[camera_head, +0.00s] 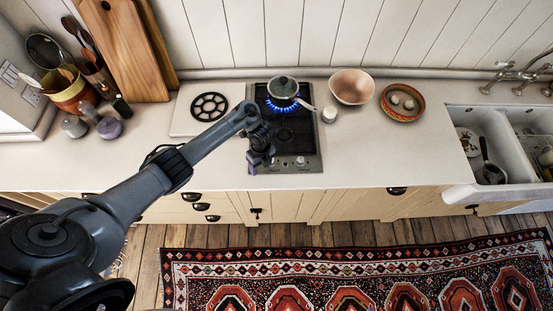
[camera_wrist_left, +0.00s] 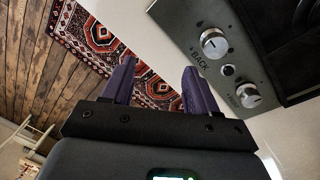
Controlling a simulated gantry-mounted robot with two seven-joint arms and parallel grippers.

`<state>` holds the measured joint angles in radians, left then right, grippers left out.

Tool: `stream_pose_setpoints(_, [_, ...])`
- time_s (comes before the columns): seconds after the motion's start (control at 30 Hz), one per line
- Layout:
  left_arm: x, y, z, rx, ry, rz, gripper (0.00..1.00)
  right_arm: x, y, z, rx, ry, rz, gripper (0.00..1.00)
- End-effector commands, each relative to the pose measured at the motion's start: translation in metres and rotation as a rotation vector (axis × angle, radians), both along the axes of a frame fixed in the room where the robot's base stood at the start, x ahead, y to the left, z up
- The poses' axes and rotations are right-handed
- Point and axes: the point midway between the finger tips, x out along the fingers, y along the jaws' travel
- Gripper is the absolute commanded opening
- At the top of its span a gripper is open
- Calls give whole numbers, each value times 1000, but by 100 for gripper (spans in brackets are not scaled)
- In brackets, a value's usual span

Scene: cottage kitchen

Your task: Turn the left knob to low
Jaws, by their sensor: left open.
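The stove (camera_head: 313,140) is set in the counter, with a blue flame under a lidded pot (camera_head: 283,86) on its back burner. My left gripper (camera_head: 262,160) hangs over the left end of the control panel. The wrist view shows its purple fingers (camera_wrist_left: 160,82) apart and empty. In that view the left knob (camera_wrist_left: 213,43), marked BACK, lies right of the fingers, apart from them. The right knob (camera_wrist_left: 248,95) is farther along the panel and also shows in the head view (camera_head: 300,161). In the head view my gripper seems to cover the left knob. My right gripper is out of view.
A small white cup (camera_head: 329,114) and a pink bowl (camera_head: 352,86) stand right of the stove. A trivet (camera_head: 209,106) lies on a board to its left. The counter in front of the board is clear. A patterned rug (camera_head: 390,270) lies on the floor.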

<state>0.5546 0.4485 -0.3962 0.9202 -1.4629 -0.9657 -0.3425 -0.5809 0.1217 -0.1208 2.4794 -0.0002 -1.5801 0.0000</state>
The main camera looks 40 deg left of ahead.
Motion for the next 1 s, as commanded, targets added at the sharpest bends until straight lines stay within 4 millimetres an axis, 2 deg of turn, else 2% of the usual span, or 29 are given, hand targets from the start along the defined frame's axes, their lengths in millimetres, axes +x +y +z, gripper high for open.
stream_pose_setpoints(0.03, [22, 5, 18, 7, -41, 1, 59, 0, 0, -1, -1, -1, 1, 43])
stream_pose_setpoints(0.1, [42, 8, 35, 13, -80, 3, 59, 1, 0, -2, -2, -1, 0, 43])
stream_pose_setpoints(0.2, [60, 10, 50, 15, -115, 6, 59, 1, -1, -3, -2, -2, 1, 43])
stream_pose_setpoints(0.3, [66, 10, 51, 15, -128, 6, 59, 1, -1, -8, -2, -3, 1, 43])
stream_pose_setpoints(0.47, [67, 9, 36, 13, -131, 7, 59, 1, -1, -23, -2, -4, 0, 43])
stream_pose_setpoints(0.73, [66, 9, -6, 14, -129, 8, 59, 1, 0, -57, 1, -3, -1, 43])
stream_pose_setpoints(1.0, [67, 9, -37, 14, -129, 8, 59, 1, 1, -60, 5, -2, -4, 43])
